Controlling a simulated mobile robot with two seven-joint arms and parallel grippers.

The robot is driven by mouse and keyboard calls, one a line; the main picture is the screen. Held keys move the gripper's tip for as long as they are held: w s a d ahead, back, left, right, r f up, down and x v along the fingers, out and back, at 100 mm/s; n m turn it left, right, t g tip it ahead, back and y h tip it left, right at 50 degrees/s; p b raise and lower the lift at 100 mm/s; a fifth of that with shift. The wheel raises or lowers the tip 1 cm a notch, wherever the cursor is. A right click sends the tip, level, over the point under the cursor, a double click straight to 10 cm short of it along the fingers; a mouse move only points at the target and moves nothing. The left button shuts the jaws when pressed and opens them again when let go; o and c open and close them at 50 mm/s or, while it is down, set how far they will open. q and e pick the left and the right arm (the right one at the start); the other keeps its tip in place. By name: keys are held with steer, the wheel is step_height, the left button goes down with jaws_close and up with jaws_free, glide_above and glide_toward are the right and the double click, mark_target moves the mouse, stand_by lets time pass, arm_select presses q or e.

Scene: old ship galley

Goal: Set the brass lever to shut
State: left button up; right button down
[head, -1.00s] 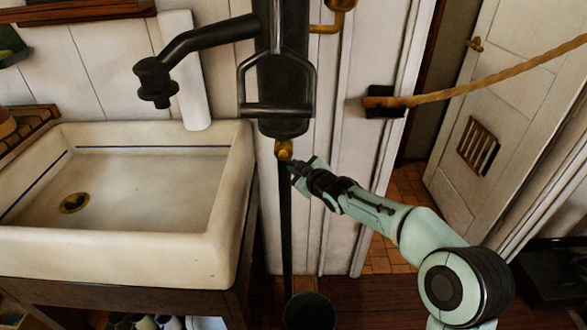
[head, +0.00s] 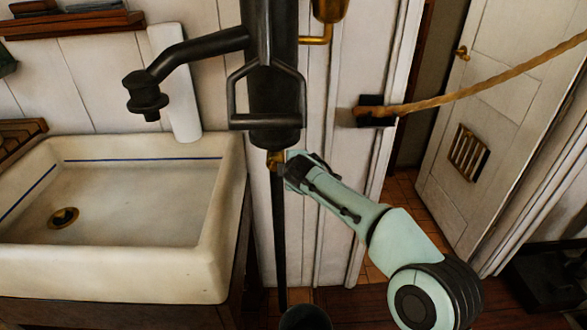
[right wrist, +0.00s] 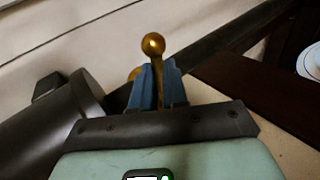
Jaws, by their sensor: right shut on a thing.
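The brass lever (head: 273,158) is at the lower end of the black pump body (head: 274,110), above the black pipe. In the right wrist view, its round brass knob (right wrist: 153,44) sticks up beyond the fingertips. My right gripper (head: 284,167) comes to the lever from the right. In the right wrist view, the blue fingers of this gripper (right wrist: 158,82) are shut on the lever's stem, below the knob. The fingers hide part of the stem, and I cannot tell the lever's set position. My left gripper is in neither view.
A white sink (head: 120,262) with a brass drain stands left of the pump. A dark bucket (head: 306,318) is below the pipe. A rope (head: 480,83) spans the doorway to the right, in front of the white door (head: 475,120).

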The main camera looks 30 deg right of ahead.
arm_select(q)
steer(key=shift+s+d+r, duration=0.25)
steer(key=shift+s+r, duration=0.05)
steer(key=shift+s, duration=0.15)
arm_select(e)
steer(key=shift+r+n, duration=0.2)
steer(key=shift+n, duration=0.1)
steer(key=shift+d+g+h, duration=0.1)
steer(key=shift+g+h, duration=0.2)
steer(key=c, duration=1.1)
jaws_free()
steer(key=shift+c, duration=0.2)
steer(key=shift+s+r, duration=0.1)
arm_select(q)
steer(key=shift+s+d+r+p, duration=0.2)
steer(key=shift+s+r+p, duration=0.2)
steer(key=shift+p, duration=0.1)
arm_select(e)
steer(key=v, duration=1.3)
steer(key=shift+s, duration=0.1)
